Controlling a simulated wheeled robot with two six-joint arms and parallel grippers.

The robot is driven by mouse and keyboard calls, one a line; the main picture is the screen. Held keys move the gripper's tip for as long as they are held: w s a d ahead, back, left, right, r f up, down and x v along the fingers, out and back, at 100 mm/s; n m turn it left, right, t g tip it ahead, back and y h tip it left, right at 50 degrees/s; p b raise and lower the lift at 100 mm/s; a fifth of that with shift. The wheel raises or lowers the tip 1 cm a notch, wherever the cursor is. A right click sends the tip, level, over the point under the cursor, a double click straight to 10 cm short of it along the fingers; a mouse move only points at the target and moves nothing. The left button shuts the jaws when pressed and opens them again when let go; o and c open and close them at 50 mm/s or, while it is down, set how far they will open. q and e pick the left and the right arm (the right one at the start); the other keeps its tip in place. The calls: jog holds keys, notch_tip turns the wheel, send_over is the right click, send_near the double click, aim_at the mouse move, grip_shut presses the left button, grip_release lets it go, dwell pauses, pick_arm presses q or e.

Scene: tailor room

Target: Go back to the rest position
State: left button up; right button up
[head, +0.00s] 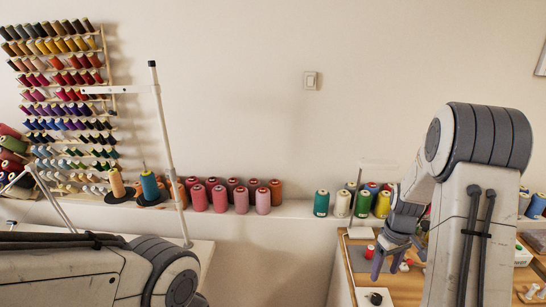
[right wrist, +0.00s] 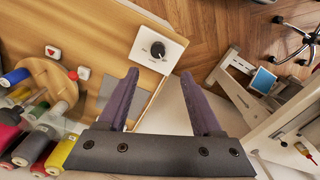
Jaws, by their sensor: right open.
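My right gripper (head: 384,266) hangs from the raised right arm, its fingers pointing down above the wooden work table (head: 407,285). In the right wrist view the right gripper (right wrist: 160,76) is open, with its two purple-grey fingers apart and nothing between them. A white box with a black knob (right wrist: 158,50) lies beyond the fingertips; it also shows at the table's front left in the head view (head: 376,298). My left arm crosses the lower left of the head view, and its gripper is out of the picture.
Thread spools (head: 221,198) line a white wall ledge (head: 290,209). A spool rack (head: 105,60) hangs at the upper left. In the right wrist view, several spools (right wrist: 64,151) and a round wooden holder (right wrist: 46,86) are left of the gripper. The wooden floor (right wrist: 205,30) lies beyond the table edge.

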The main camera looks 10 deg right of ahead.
jog(key=s+a+r+n, duration=0.2)
jog(key=a+r, duration=0.3)
jog(key=a, duration=0.7)
jog(key=s+a+r+n, duration=0.1)
jog(key=s+a+r, duration=0.25)
jog(key=a, duration=0.85)
jog(key=s+a+r+n, duration=0.1)
jog(key=s+a, duration=0.3)
jog(key=s, duration=0.3)
jog(key=s+a+r+n+y, duration=0.1)
jog(key=s+a+r, duration=0.1)
jog(key=s+a, duration=0.3)
jog(key=s, duration=0.3)
jog(key=shift+a+r+n, duration=0.2)
jog(key=shift+r+n, duration=0.05)
jog(key=shift+n, duration=0.05)
jog(key=shift+s, duration=0.1)
